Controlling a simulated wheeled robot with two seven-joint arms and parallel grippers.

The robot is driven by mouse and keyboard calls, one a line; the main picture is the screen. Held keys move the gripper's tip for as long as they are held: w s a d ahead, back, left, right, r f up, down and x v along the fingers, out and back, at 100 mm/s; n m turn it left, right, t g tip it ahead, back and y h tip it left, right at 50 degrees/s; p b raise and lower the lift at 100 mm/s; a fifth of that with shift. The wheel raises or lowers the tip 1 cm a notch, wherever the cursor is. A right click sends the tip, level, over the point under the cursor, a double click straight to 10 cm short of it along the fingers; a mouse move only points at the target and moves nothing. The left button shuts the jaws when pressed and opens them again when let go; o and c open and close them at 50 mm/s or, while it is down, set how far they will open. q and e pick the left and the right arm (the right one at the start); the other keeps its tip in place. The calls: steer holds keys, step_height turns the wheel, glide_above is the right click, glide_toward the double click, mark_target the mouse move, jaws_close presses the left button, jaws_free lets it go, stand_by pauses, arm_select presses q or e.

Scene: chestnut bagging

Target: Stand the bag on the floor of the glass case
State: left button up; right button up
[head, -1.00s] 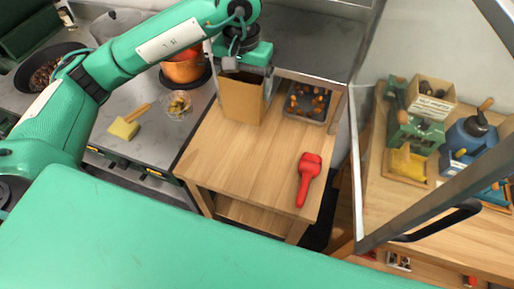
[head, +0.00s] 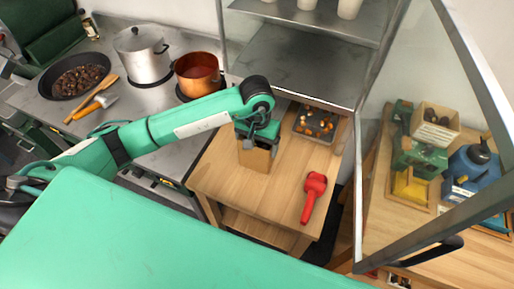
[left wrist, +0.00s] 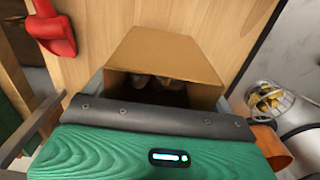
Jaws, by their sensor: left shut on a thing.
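The brown paper bag (head: 256,158) is upright over the wooden table, below my left gripper (head: 257,142). My left gripper is shut on the bag. In the left wrist view the bag (left wrist: 165,48) shows its open mouth with dark, round things inside. I cannot tell whether its base touches the table. The glass case (head: 362,62) stands behind the table, with a metal frame and its glass door swung open to the right. Its bare metal floor (head: 290,68) is in view, apart from the bag. My right gripper is not in view.
A tray of chestnuts (head: 335,137) lies behind and right of the bag. A red scoop-like tool (head: 314,196) lies at the table's right. A copper pot (head: 198,72) stands left of the case. The open door (head: 462,75) stands right, above another counter.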

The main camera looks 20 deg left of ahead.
arm_select(q)
step_height(320, 180, down, 3)
steer(key=shift+f+p, duration=0.2)
steer(key=shift+p, duration=0.4)
steer(key=shift+f, duration=0.35)
steer(key=shift+f, duration=0.2)
steer(key=o, duration=1.3)
steer(key=shift+r, duration=0.1)
